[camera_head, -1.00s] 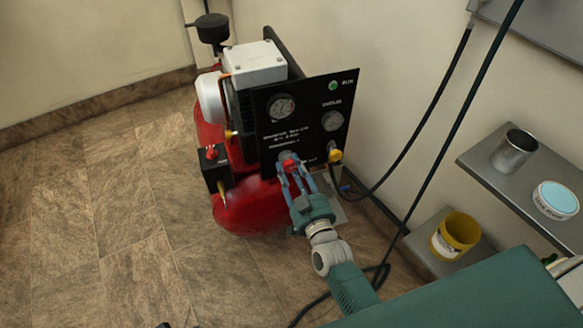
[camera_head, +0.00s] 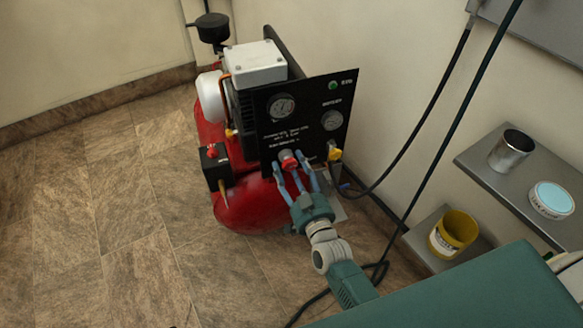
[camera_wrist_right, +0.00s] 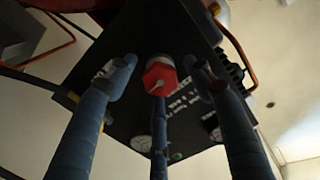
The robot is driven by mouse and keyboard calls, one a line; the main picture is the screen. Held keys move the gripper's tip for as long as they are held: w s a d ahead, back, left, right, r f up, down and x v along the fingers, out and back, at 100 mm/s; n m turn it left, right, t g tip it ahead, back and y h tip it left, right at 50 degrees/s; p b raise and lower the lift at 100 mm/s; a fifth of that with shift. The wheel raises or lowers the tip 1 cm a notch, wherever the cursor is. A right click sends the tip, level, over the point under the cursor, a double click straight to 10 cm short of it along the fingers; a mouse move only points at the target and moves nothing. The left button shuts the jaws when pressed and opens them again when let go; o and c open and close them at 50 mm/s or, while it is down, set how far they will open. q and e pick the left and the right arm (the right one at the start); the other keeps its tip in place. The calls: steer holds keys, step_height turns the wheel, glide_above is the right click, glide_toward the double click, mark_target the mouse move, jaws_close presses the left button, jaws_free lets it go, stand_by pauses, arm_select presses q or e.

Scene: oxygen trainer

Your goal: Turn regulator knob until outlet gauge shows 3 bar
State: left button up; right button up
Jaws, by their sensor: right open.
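The red regulator knob (camera_head: 287,159) sits low on the black panel (camera_head: 310,105) of the compressor. In the right wrist view the knob (camera_wrist_right: 160,76) faces the camera. My right gripper (camera_head: 293,166) is open, with its blue fingers around and just in front of the knob; it also shows in the right wrist view (camera_wrist_right: 158,75), with a gap between the side fingers and the knob. Two round gauges are on the panel, one at upper left (camera_head: 281,107) and one at right (camera_head: 332,120); their readings are too small to tell. My left gripper is not in view.
The compressor's red tank (camera_head: 250,207) stands on the tiled floor. A yellow fitting (camera_head: 335,154) with a black hose is right of the knob. A grey shelf (camera_head: 490,180) holds a metal cup (camera_head: 511,150) and a blue-lidded jar (camera_head: 551,200). A yellow pot (camera_head: 453,234) is lower.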

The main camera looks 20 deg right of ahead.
steer(key=s, duration=1.2)
steer(key=shift+d, duration=0.2)
